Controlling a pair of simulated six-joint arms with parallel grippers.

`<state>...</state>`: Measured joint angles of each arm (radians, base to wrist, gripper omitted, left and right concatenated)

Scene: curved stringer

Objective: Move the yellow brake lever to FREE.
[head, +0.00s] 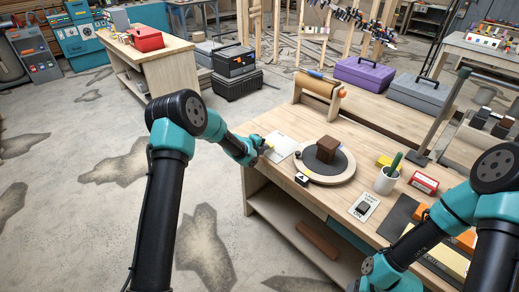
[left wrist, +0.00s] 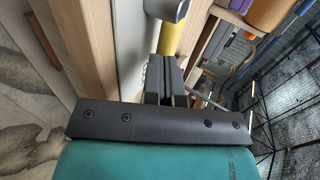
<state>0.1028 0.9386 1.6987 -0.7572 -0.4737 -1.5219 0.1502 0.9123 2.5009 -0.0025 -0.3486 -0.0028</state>
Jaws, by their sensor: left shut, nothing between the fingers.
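The yellow brake lever (left wrist: 172,38) shows in the left wrist view as a short yellow bar with a grey end piece, just beyond my fingertips. In the head view a small yellow bit (head: 269,146) shows right at the tip of my left gripper (head: 258,148), by the left edge of the workbench. My left gripper also shows in the left wrist view (left wrist: 170,72), its dark fingers shut and empty. The fingers are close to the lever; I cannot tell whether they touch it. I cannot read any FREE marking. My right gripper is out of view.
A round turntable (head: 340,175) with a brown block (head: 327,148) stands on the bench right of my left gripper. A white sheet (head: 281,146) lies between them. A cup (head: 387,180), a switch plate (head: 363,207) and a red-framed label (head: 424,182) stand farther right.

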